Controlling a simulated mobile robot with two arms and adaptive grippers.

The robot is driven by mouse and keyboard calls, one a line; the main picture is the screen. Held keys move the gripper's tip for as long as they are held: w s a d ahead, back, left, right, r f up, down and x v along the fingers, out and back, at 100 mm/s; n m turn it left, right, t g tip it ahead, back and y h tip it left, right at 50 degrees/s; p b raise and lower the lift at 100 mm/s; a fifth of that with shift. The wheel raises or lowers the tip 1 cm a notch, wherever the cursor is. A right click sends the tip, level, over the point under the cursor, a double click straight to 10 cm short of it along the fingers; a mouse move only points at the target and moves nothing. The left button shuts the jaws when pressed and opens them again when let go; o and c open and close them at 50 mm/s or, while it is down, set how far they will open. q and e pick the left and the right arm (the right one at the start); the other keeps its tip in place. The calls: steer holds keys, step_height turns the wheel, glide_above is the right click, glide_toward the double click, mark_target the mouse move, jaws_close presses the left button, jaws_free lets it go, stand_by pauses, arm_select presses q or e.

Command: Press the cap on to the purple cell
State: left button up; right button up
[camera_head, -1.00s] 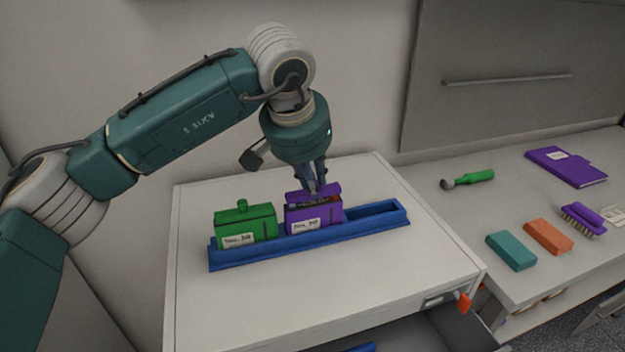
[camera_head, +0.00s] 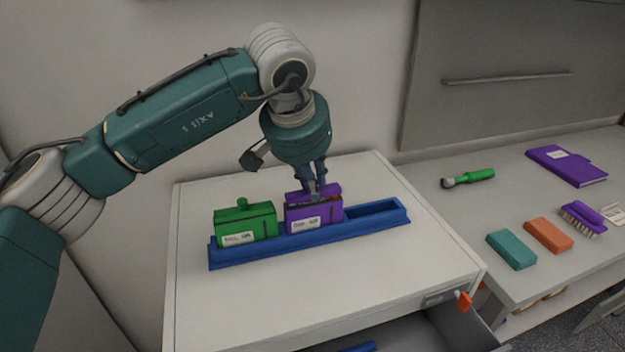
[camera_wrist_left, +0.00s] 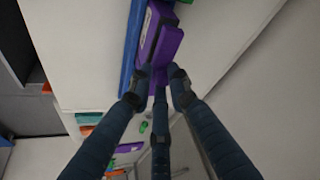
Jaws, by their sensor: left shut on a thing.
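The purple cell (camera_head: 313,218) stands upright in the blue rack, with a white label on its front. The purple cap (camera_head: 328,190) is over the top of the cell, tilted, and a dark gap shows between them. My left gripper (camera_head: 312,189) points down and is shut on the cap. In the left wrist view, the fingers (camera_wrist_left: 160,76) close around a narrow part of the purple cap (camera_wrist_left: 168,45), and the purple cell (camera_wrist_left: 149,28) shows beside it. The fingers hide part of the cap. My right gripper is not in view.
A capped green cell (camera_head: 245,224) stands left of the purple one in the blue rack (camera_head: 270,249). The rack's right slot is empty. The rack is on a white cabinet (camera_head: 240,310) with an open drawer below. A side bench (camera_head: 480,215) holds blocks, a brush and a folder.

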arm_select(q)
steer(key=shift+f, duration=0.4)
stand_by(0.3)
steer(key=o, duration=1.4)
steer(key=shift+r, duration=0.1)
steer(key=shift+r+p, duration=2.35)
steer(key=shift+r, duration=1.1)
